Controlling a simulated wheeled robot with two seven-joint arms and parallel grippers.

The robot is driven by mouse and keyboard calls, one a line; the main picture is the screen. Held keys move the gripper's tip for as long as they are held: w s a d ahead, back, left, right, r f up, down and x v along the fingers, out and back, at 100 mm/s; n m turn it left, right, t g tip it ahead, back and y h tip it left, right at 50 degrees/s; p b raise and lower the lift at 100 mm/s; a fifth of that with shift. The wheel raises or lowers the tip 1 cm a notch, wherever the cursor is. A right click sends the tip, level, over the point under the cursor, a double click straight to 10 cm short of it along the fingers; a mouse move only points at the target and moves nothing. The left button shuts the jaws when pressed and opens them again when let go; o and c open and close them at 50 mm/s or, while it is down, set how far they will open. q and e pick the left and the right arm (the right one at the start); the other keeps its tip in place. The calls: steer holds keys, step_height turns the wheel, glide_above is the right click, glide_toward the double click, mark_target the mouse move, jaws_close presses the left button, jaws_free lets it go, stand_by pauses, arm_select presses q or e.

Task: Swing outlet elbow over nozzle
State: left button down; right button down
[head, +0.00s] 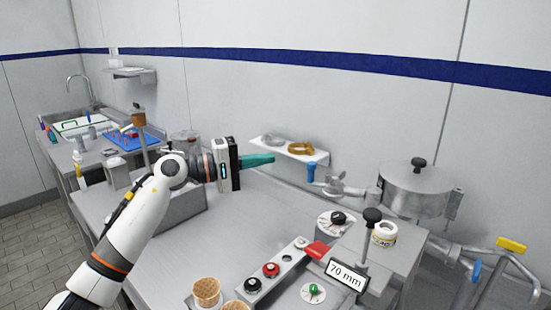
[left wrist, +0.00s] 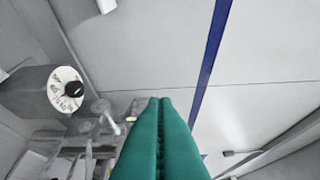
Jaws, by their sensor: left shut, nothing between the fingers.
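My left gripper (head: 270,159) has teal fingers pressed together and empty, in the air above the steel bench, just left of the small white shelf in the picture. In the left wrist view its closed fingers (left wrist: 160,105) point up the picture. A metal pipe fitting with a blue handle (head: 311,173) is right of the fingertips, beside the steel drum (head: 413,187), and apart from them. A bent pipe with a yellow handle (head: 511,244) is at the far right. I cannot tell for certain which piece is the outlet elbow or the nozzle. My right gripper is not in view.
A control box carries a dial (head: 338,218), a black knob on a rod (head: 371,217) and a 70 mm sign (head: 345,281). Wafer cones (head: 206,291) stand at the front. The white shelf (head: 318,155) is on the wall. The middle of the bench (head: 245,230) is clear.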

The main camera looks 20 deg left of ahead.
arm_select(q)
steer(key=w+d+p, duration=0.1)
steer(key=d+p, duration=0.5)
steer(key=d, duration=0.2)
steer(key=shift+w+p, duration=0.25)
steer(key=shift+p, duration=0.15)
steer(key=shift+d, duration=0.1)
